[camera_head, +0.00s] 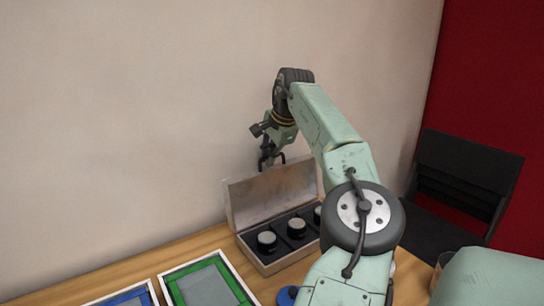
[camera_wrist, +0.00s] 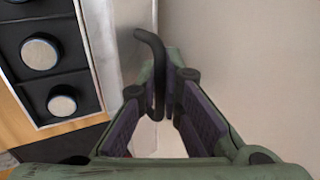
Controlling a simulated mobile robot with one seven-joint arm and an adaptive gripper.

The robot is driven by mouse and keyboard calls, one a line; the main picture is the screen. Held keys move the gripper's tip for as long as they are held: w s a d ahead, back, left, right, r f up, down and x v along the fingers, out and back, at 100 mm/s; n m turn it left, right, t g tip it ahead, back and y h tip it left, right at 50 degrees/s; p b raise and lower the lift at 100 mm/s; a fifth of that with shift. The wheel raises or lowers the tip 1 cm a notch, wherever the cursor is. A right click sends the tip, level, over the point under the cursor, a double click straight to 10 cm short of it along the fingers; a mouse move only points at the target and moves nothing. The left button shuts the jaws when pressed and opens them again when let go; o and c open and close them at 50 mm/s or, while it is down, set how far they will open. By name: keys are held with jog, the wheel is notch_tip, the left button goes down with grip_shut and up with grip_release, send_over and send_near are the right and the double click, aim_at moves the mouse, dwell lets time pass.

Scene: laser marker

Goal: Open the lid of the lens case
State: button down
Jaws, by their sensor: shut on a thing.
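The lens case (camera_head: 285,264) sits on the table against the wall, with round lenses in a black insert. Its lid (camera_head: 262,196) stands upright along the back edge, so the inside is exposed. In the wrist view the case (camera_wrist: 90,52) is at upper left and the lid (camera_wrist: 112,38) is seen nearly edge-on. A dark bent handle (camera_wrist: 156,70) sticks out from the lid between my fingers. My gripper (camera_head: 267,158) is above the lid's top edge. Its fingers (camera_wrist: 161,86) are shut on the handle; the exact contact is partly hidden.
A green-framed tray (camera_head: 216,266) and a blue-framed tray (camera_head: 143,298) lie at the front left. A blue round object (camera_head: 286,296) is beside my arm. The wall (camera_head: 120,120) is close behind the lid. A dark chair (camera_head: 465,175) stands at right.

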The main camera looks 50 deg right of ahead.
jog(key=shift+f, duration=0.25)
jog(key=c, duration=2)
grip_release()
jog(key=v, duration=0.7)
jog(key=shift+r, duration=0.3)
jog(key=shift+s+f, duration=0.1)
jog(key=shift+s, duration=0.05)
